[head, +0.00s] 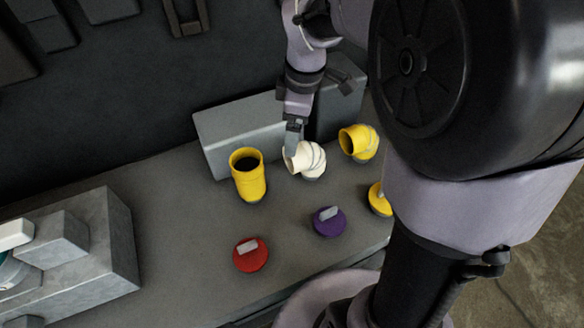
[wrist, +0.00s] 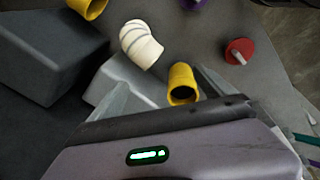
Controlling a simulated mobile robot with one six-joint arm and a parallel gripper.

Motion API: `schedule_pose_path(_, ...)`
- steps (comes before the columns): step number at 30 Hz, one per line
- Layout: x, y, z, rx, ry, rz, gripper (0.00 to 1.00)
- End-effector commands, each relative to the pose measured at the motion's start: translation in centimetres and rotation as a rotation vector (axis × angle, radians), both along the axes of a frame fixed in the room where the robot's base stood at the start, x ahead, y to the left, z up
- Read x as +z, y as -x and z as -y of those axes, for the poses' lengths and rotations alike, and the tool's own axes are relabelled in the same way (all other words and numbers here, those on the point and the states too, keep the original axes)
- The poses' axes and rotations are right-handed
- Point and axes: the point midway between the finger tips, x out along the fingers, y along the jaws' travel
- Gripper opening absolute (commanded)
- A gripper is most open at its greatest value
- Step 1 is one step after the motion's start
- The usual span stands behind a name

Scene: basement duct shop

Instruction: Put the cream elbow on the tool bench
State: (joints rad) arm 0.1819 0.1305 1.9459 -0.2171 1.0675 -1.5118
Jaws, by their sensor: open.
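The cream elbow (head: 306,159) stands on a grey bench (head: 185,225), between a yellow straight pipe and a yellow elbow. It also shows in the wrist view (wrist: 140,46), ahead of the fingers. My gripper (head: 294,140) is open and comes down at the cream elbow's upper left side in the head view. In the wrist view my gripper (wrist: 160,88) has its fingers spread, and the cream elbow lies beyond the tips, not clearly between them. Whether they touch it I cannot tell. No surface is clearly marked as the tool bench.
The yellow pipe (head: 249,177) stands close to the left, the yellow elbow (head: 360,142) to the right. Red (head: 250,255), purple (head: 329,222) and yellow (head: 379,200) knobbed discs lie in front. Grey boxes (head: 235,135) stand behind. A grey block (head: 85,250) is at left.

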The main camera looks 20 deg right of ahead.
Motion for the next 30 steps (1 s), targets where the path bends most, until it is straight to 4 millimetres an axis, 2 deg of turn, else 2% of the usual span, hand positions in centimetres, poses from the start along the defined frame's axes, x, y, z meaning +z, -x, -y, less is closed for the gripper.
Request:
schedule_pose_path(1, 2.6, 2.8, -2.1, -0.180, -0.047, 0.057, 0.93)
schedule_pose_path(4, 5.7, 8.8, -5.8, -0.615, -0.209, 0.141, 0.93)
schedule_pose_path(6, 6.3, 12.6, -7.7, -0.875, -0.335, 0.170, 0.93)
schedule_pose_path(9, 6.0, 16.3, -9.3, -1.138, -0.482, 0.172, 0.93)
schedule_pose_path(10, 5.9, 16.9, -9.6, -1.191, -0.513, 0.169, 0.93)
schedule_pose_path(13, 5.6, 18.1, -10.0, -1.289, -0.571, 0.161, 0.93)
schedule_pose_path(21, 5.2, 18.2, -10.1, -1.306, -0.578, 0.157, 0.93)
schedule_pose_path(23, 4.0, 18.2, -10.1, -1.305, -0.578, 0.157, 0.93)
schedule_pose_path(28, -2.0, 18.2, -10.1, -1.304, -0.576, 0.158, 0.93)
schedule_pose_path(30, -2.5, 18.2, -10.1, -1.304, -0.576, 0.158, 0.93)
